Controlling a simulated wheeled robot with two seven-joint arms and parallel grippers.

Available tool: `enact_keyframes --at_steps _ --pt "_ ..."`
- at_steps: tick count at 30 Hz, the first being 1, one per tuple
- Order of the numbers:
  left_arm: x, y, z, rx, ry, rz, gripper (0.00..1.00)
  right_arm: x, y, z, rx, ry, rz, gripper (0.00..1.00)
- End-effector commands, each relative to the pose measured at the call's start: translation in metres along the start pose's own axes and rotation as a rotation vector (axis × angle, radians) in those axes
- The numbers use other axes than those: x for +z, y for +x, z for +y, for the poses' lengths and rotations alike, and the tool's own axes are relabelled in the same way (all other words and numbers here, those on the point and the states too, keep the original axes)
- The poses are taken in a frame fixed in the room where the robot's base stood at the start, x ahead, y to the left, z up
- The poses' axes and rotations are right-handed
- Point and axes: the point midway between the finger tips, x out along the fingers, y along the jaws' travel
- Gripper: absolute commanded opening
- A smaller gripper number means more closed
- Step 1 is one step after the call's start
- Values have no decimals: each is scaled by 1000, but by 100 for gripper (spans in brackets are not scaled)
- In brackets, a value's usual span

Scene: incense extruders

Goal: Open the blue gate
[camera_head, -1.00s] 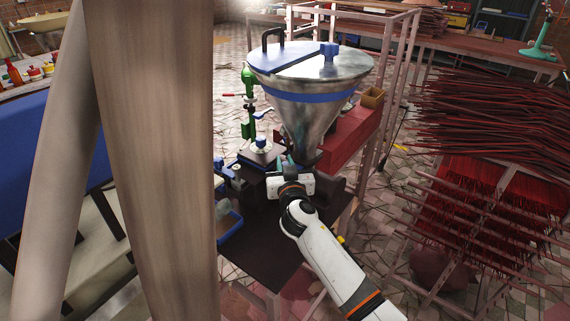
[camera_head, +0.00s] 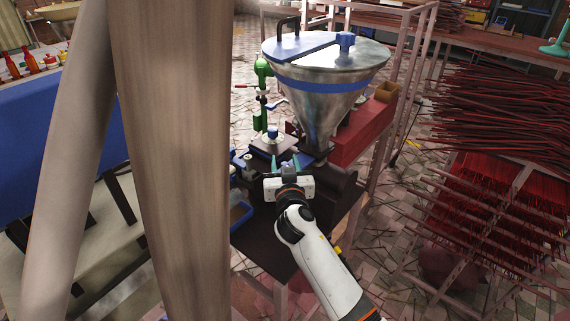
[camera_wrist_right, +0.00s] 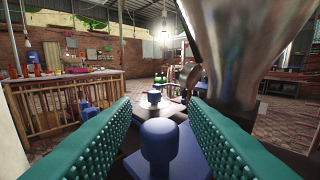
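A steel funnel hopper (camera_head: 316,112) with a blue band stands over a dark machine on a small table. My right gripper (camera_head: 286,163) is at the machine, just left of and below the hopper's outlet. In the right wrist view its teal ribbed fingers (camera_wrist_right: 159,115) are spread apart. A blue knob (camera_wrist_right: 159,145) stands upright between them, with a gap on each side. I cannot tell whether this knob belongs to the blue gate. A second blue knob (camera_wrist_right: 154,97) is farther ahead; a blue knob also shows in the head view (camera_head: 272,132). My left gripper is out of view.
A wide wooden post (camera_head: 170,160) blocks the left middle of the head view. A green stand (camera_head: 262,95) is left of the hopper. A blue bin (camera_head: 240,213) sits at the table's left edge. Racks of red incense sticks (camera_head: 490,200) fill the right.

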Motion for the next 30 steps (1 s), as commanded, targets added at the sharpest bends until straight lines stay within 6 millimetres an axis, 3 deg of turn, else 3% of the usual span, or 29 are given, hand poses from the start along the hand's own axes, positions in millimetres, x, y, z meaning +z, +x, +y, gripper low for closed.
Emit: enact_keyframes --at_steps 8,21,30 --pt "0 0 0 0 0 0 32 -1 -16 0 1 1 0 40" --pt "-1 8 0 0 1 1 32 -2 -102 0 0 2 2 40" --pt "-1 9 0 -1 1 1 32 0 -120 0 0 -1 0 40"
